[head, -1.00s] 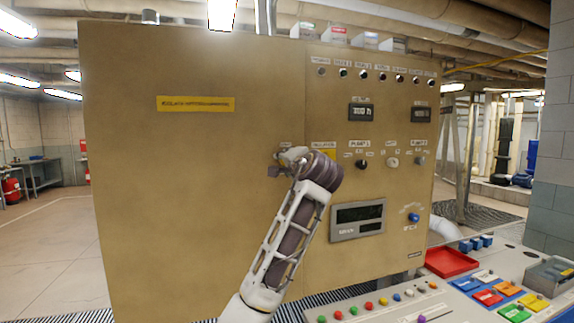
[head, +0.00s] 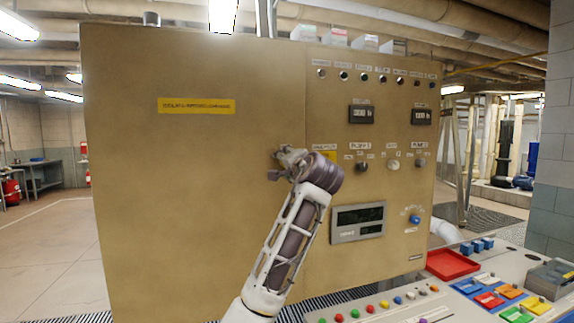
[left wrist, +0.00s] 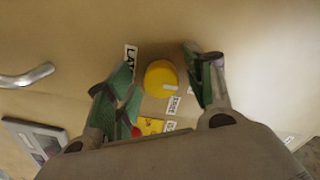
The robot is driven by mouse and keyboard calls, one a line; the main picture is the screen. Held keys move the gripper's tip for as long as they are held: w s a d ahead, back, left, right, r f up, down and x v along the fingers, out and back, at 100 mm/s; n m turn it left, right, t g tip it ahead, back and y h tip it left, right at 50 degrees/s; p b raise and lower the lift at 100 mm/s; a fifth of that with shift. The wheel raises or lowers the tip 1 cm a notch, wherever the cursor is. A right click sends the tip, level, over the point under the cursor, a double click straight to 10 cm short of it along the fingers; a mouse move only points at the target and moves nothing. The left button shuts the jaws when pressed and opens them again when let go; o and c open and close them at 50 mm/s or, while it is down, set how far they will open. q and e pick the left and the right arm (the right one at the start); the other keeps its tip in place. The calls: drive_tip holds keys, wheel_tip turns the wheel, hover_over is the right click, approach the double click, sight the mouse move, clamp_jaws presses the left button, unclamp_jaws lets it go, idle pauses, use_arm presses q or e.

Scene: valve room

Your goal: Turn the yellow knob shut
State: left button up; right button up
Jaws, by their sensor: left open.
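The round yellow knob (left wrist: 161,78) is on the tan cabinet face in the left wrist view, with a pale mark at its lower right edge. My left gripper (left wrist: 158,62) is open, with one green-padded finger on each side of the knob. Gaps show between the knob and both fingers; how deep the fingertips reach is hard to tell. In the head view my left gripper (head: 287,160) is at the cabinet front and hides the knob. My right gripper is not in view.
The tan cabinet (head: 200,190) carries other knobs, displays and a blue knob (head: 414,220) to the right. A console (head: 470,300) with coloured buttons and a red tray (head: 452,264) stands below. A metal handle (left wrist: 27,76) and a red part (left wrist: 136,131) are near the gripper.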

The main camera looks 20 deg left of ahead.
use_arm(q)
drive_tip(key=shift+s+d, duration=0.1)
drive_tip(key=v, duration=1.1)
drive_tip(key=shift+s+d, duration=0.25)
drive_tip(key=shift+s, duration=0.1)
drive_tip(key=shift+f, duration=0.1)
